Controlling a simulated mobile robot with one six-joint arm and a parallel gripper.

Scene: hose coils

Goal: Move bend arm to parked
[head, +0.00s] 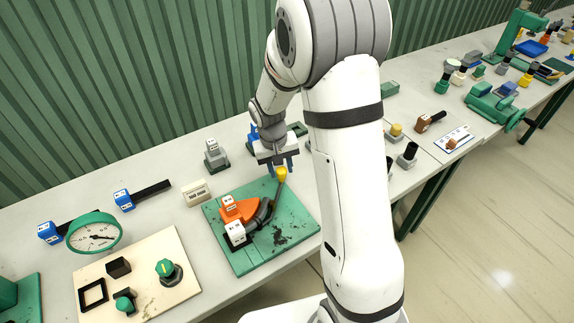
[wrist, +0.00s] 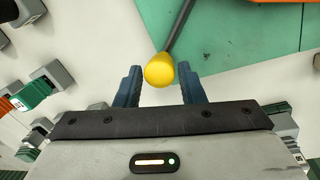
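The bend arm (head: 274,197) is a dark lever on a green base plate (head: 294,221), with a yellow knob (head: 282,173) at its upper end. In the head view it points up and to the right from an orange bender body (head: 240,210). My gripper (head: 278,168) is at the knob end of the lever. In the wrist view the yellow knob (wrist: 159,70) sits between and just beyond the two blue fingertips (wrist: 158,74), with gaps on both sides. The gripper is open. No label reading "parked" can be made out.
A white block (head: 236,233) with marks stands by the orange body. A beige block (head: 196,192) lies left of the plate. A board (head: 186,262) with a green knob and a gauge (head: 93,232) are further left. Several fittings stand on the bench to the right.

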